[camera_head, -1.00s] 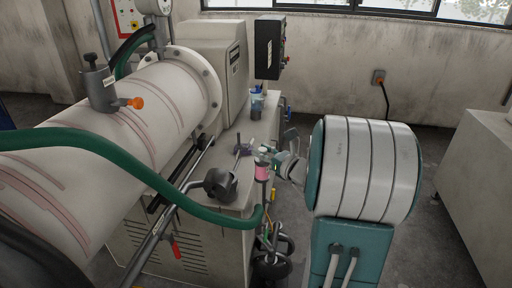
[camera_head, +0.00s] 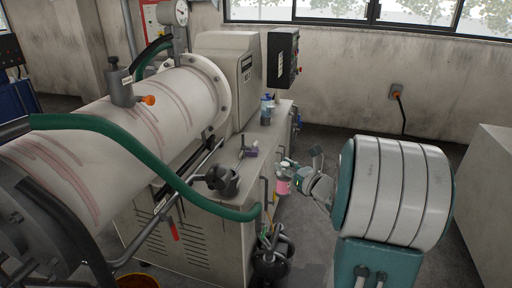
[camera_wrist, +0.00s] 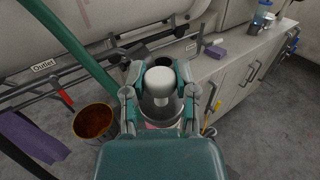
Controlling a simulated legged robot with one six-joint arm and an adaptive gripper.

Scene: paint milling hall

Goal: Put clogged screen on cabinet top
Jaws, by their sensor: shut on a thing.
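A small cylinder with a pink band, which looks like the clogged screen (camera_head: 283,184), is held in my gripper (camera_head: 291,176). In the wrist view my gripper (camera_wrist: 160,98) is shut around the cylinder, whose rounded white top (camera_wrist: 160,82) shows between the fingers. Its lower part is mostly hidden by the gripper. The cabinet top (camera_head: 262,138) is left of my gripper in the head view, and the screen is off its near right edge. In the wrist view the cabinet top (camera_wrist: 205,64) lies ahead and to the right.
A purple block (camera_head: 251,152) and small bottles (camera_head: 266,106) stand on the cabinet top. A dark round fitting (camera_head: 222,179) and a green hose (camera_head: 150,168) cross its near side. A bucket (camera_wrist: 94,122) stands on the floor at left. Clear floor lies to the right.

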